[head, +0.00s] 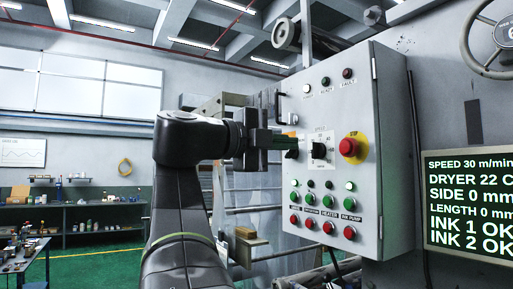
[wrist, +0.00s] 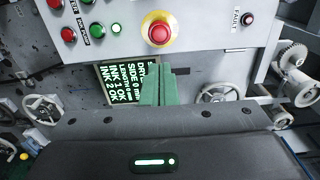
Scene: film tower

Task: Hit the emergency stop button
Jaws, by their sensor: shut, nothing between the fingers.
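The emergency stop button is a red mushroom head on a yellow round plate. In the head view the button (head: 349,147) sits on the right part of the grey control panel (head: 374,222). In the wrist view the button (wrist: 159,33) is at the top middle, just beyond the fingertips. My gripper (head: 294,143) is left of the button in the head view, in front of the panel. Its green fingers (wrist: 158,72) are shut together and empty, pointing toward the panel. They look apart from the button.
A black rotary switch (head: 318,150) lies between the fingers and the button in the head view. Rows of green (head: 309,198) and red buttons (head: 327,227) sit below. A display screen (head: 468,205) and a handwheel (head: 490,40) are at the right.

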